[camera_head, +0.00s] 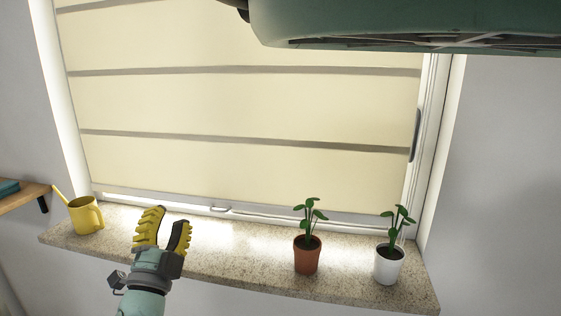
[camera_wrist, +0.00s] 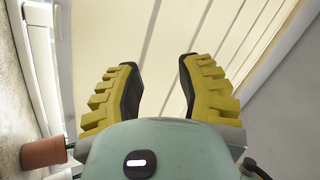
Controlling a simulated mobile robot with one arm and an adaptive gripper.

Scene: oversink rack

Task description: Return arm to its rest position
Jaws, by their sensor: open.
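My gripper (camera_head: 165,232) is in the lower left of the head view, in front of the stone windowsill (camera_head: 240,252). Its two yellow ridged fingers point up and are spread apart with nothing between them. In the wrist view my gripper (camera_wrist: 160,85) also shows open and empty, with the blind behind it. A yellow watering can (camera_head: 86,216) stands on the sill to the left of my gripper, apart from it.
A plant in a terracotta pot (camera_head: 307,256) and one in a white pot (camera_head: 389,266) stand on the sill's right half. The terracotta pot also shows in the wrist view (camera_wrist: 43,153). A cream blind (camera_head: 240,110) covers the window. A wooden shelf (camera_head: 20,197) is at far left.

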